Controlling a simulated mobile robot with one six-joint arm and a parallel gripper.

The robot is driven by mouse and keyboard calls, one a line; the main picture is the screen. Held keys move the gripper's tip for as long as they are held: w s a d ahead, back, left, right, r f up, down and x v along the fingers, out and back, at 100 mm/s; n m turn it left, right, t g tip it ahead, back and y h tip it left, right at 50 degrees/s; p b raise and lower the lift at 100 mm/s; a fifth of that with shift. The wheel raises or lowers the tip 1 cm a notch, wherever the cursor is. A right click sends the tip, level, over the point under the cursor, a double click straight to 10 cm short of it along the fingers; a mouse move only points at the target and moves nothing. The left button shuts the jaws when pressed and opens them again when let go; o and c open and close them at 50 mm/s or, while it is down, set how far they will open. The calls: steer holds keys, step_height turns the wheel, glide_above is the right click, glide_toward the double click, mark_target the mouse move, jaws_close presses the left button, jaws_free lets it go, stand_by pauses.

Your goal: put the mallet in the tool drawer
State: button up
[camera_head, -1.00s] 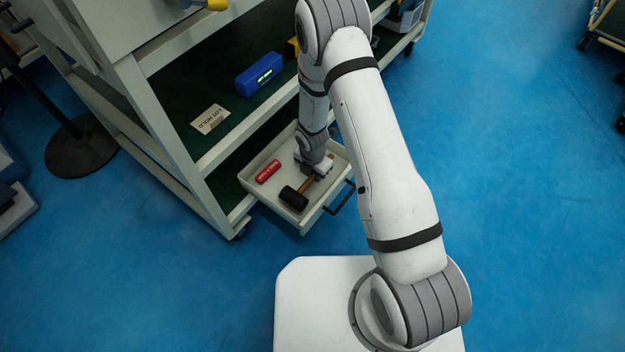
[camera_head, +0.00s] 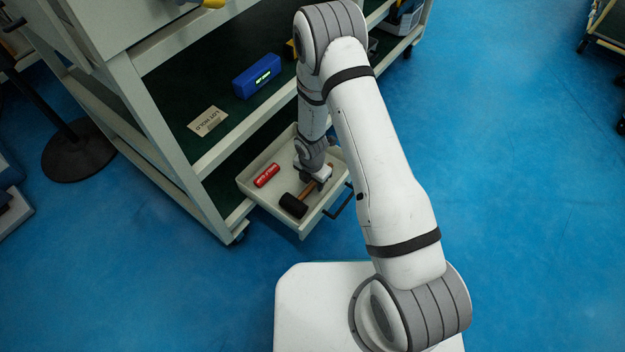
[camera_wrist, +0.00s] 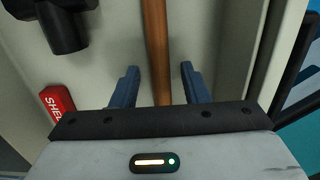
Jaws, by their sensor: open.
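The mallet (camera_head: 294,206), with a black head and brown wooden handle, lies in the open tool drawer (camera_head: 254,194) of the workbench cart. In the wrist view its handle (camera_wrist: 157,50) runs between the two blue fingers of my gripper (camera_wrist: 158,88), with a gap on each side, and the black head (camera_wrist: 66,28) is at upper left. My gripper is open, low over the drawer. In the head view the fingertips are hidden by my wrist. I cannot tell whether the handle rests fully on the drawer floor.
On the shelf above are a blue box (camera_head: 257,76) and a "LOT HOLD" card (camera_head: 208,121). Blue floor (camera_head: 500,180) is clear to the right.

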step_height(320, 180, up, 12)
steer(key=r+p, duration=0.1)
steer(key=p, duration=0.6)
step_height(320, 180, up, 11)
steer(key=m, duration=0.6)
glide_above(312, 184)
steer(key=d, duration=0.4)
steer(key=s+d+r+m, duration=0.3)
steer(key=d+r+m, duration=0.2)
steer(key=r+m, duration=0.4)
steer(key=s+d+r+m, duration=0.2)
steer(key=s+r+m, duration=0.4)
steer(key=s+r, duration=0.1)
steer(key=s+d+r+m, duration=0.3)
steer(key=s+r+m, duration=0.4)
steer(key=s+r, duration=0.1)
steer(key=shift+d+t, duration=0.2)
steer(key=shift+t, duration=0.2)
